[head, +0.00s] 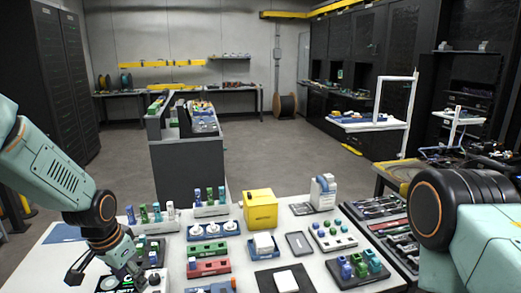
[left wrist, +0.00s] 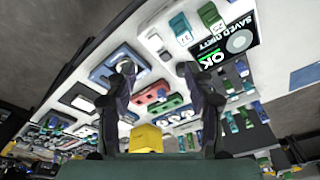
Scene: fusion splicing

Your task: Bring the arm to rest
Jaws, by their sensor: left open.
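My left arm comes in from the left in the head view. Its gripper (head: 127,272) hangs over the front left part of the white table (head: 300,213), beside a dark card (head: 112,285) with green and white print. In the left wrist view, the two fingers of this gripper (left wrist: 155,70) stand well apart with nothing between them. The card (left wrist: 227,47) shows there at the upper right, reading "OK", "SAVED" and "DIRTY". My right arm shows only as a thick link and joint at the right edge. Its gripper is out of the picture.
A yellow box (head: 260,209) and a white dispenser (head: 323,192) stand farther back. Open floor (head: 270,155) lies beyond the table.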

